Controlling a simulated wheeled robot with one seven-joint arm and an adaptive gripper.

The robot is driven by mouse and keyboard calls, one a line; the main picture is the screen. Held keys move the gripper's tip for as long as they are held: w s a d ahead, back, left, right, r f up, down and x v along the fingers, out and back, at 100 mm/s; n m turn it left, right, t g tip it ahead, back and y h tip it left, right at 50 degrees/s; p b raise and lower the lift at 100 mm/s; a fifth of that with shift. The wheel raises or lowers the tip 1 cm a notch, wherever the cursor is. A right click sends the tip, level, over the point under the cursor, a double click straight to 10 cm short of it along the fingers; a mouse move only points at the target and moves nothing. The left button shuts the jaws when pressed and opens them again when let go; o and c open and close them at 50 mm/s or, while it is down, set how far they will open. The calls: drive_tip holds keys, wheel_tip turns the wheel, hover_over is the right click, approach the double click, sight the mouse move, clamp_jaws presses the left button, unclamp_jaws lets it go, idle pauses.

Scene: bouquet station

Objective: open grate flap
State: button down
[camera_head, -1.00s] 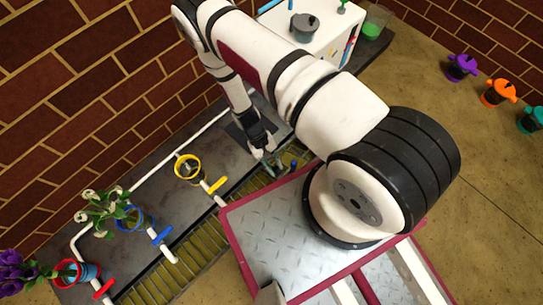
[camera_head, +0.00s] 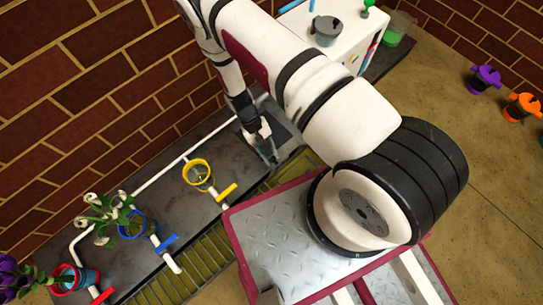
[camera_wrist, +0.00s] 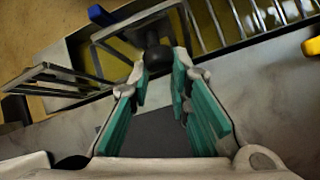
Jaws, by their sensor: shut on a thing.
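My gripper (camera_wrist: 160,72) has teal-lined fingers, closed at the tips around a dark round knob (camera_wrist: 158,58) in the wrist view. The knob is on the barred metal grate flap (camera_wrist: 112,44), which appears tilted up out of the grate. More dark bars stand at the left of the wrist view; I cannot tell how they join the flap. In the head view my gripper (camera_head: 268,155) is over the dark ledge near the grate channel, and the flap is hard to make out there. The long yellowish grate (camera_head: 200,262) runs along the ledge.
A blue handle (camera_wrist: 101,15) is close to the flap. Pots in yellow (camera_head: 197,172), blue (camera_head: 131,224) and red (camera_head: 70,279) rings stand along the ledge (camera_head: 205,215), with white pipes and coloured valve handles. A brick wall bounds the back. A white cabinet (camera_head: 322,55) stands beyond.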

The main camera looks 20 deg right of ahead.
drive_tip(key=shift+a+f+g, duration=0.1)
drive_tip(key=shift+a+g, duration=0.2)
drive_tip(key=shift+a, duration=0.2)
drive_tip(key=shift+s, duration=0.1)
drive_tip(key=c, duration=1.4)
unclamp_jaws()
drive_tip(key=shift+d, duration=0.1)
drive_tip(key=v, duration=1.2)
drive_tip(key=shift+c, duration=0.3)
